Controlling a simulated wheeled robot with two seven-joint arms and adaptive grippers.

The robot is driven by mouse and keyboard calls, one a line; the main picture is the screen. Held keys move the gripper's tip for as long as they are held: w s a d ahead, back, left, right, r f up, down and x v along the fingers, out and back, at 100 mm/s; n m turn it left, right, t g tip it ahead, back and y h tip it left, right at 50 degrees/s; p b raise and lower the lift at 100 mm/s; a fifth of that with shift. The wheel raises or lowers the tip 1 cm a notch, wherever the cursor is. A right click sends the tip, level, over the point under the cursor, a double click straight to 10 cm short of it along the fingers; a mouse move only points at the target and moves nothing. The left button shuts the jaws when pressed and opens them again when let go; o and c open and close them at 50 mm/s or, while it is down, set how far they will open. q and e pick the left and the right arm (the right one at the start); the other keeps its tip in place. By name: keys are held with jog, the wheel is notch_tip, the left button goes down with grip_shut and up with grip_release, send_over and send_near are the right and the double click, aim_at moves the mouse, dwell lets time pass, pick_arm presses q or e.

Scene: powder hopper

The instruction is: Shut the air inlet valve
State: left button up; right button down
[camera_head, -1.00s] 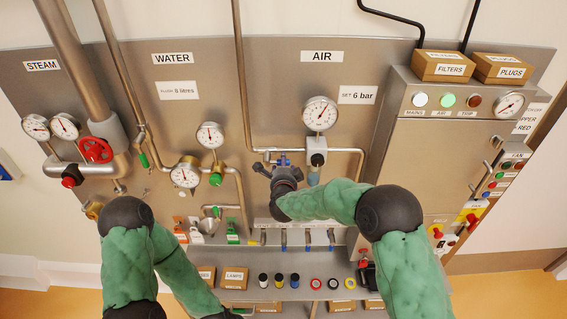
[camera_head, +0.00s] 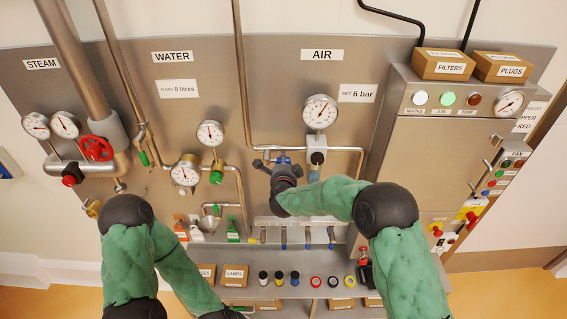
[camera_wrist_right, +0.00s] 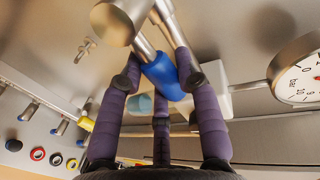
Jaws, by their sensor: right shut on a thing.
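The air inlet valve has a blue handle (camera_head: 283,158) on the steel air pipe below the AIR label (camera_head: 322,55). In the right wrist view the blue handle (camera_wrist_right: 165,76) sits between my purple fingers, next to bare steel pipework. My right gripper (camera_head: 272,162) is shut on the blue handle; its fingers and wrist hide much of the valve in the head view. My left arm reaches down at the lower left, and its fingers are not visible.
An air gauge (camera_head: 320,111) and regulator stand just right of the valve. The grey cabinet (camera_head: 425,165) stands at the right; the red steam wheel (camera_head: 96,148) is at far left.

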aim_at(279, 159)
jog(key=shift+r, duration=0.1)
jog(key=r+n, duration=0.1)
jog(key=n+h, duration=0.1)
jog(key=n, duration=0.1)
jog(key=shift+a+r, duration=0.1)
jog(key=shift+r, duration=0.3)
jog(key=shift+a+r+n+h+p, duration=0.25)
jog(key=shift+r+n+h+p, duration=0.3)
jog(key=shift+n, duration=0.55)
jog(key=shift+a+r+n+t+h, duration=0.35)
jog(key=shift+r+n, duration=0.25)
jog(key=shift+n, duration=0.6)
jog(key=a+n, duration=0.1)
jog(key=n, duration=0.1)
jog(key=a+r+n, duration=0.1)
jog(key=shift+r+n+t+h, duration=0.1)
jog(key=shift+n+t+h, duration=0.25)
jog(key=shift+n+h, duration=0.05)
jog(key=shift+a+r+n+t, duration=0.2)
jog(key=shift+a+n, duration=0.25)
jog(key=shift+n, duration=0.5)
jog(key=shift+a+r+n+t, duration=0.15)
jog(key=shift+a+n, duration=0.3)
jog(key=shift+n, duration=0.5)
